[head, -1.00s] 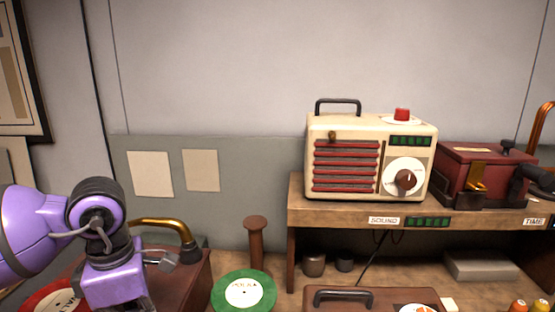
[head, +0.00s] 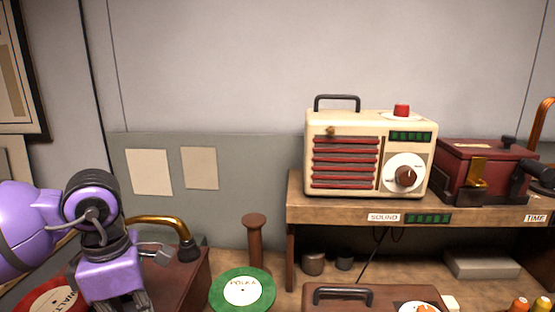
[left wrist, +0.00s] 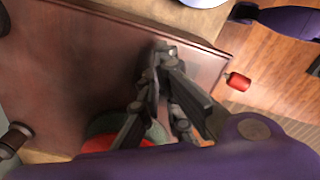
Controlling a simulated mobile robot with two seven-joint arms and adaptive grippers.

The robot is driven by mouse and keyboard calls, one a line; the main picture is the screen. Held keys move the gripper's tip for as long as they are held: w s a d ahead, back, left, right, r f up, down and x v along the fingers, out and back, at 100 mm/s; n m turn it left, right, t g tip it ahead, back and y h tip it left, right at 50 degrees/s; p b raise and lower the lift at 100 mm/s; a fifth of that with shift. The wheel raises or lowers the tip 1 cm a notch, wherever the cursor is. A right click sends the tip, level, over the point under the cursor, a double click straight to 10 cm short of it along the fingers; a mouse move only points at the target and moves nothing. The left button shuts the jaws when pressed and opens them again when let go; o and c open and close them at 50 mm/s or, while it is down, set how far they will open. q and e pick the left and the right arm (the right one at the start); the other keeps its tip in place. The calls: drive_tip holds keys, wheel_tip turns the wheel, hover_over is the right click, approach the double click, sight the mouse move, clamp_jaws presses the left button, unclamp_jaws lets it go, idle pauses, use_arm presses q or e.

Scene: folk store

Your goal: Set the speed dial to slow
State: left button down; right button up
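A brown record player case (head: 190,285) stands at the lower left, with a red record labelled WALTZ (head: 45,300) at its left and a brass arm (head: 160,221) over it. My left gripper (head: 125,305) points down over the case; its tips are cut off by the frame edge. In the left wrist view its dark fingers (left wrist: 160,62) converge with nothing visible between them, over the brown case surface (left wrist: 100,60). A red knob-like piece (left wrist: 238,80) shows beyond the case edge. I cannot identify a speed dial. My right gripper is out of view.
A green POLKA record (head: 243,308) lies on the bench beside a brown post (head: 255,240). A cream radio (head: 345,122) with a round dial (head: 405,175) and a dark red box (head: 485,160) stand on a shelf (head: 340,207). A handled brown case (head: 390,298) is in front.

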use_arm(q)
drive_tip(key=shift+a+f, duration=0.15)
drive_tip(key=shift+f, duration=0.45)
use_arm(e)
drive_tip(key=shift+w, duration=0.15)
use_arm(q)
drive_tip(key=shift+d, duration=0.3)
drive_tip(key=shift+w+r, duration=0.1)
drive_tip(key=shift+r, duration=0.4)
drive_tip(key=r+p, duration=0.1)
drive_tip(key=w+r, duration=0.1)
drive_tip(key=r, duration=0.1)
drive_tip(key=shift+w+p, duration=0.2)
drive_tip(key=shift+p, duration=0.15)
drive_tip(key=shift+s+r+p, duration=0.15)
drive_tip(key=shift+r+p, duration=0.05)
drive_tip(key=shift+r, duration=0.4)
drive_tip(key=shift+s+r+p, duration=0.15)
drive_tip(key=shift+r, duration=0.45)
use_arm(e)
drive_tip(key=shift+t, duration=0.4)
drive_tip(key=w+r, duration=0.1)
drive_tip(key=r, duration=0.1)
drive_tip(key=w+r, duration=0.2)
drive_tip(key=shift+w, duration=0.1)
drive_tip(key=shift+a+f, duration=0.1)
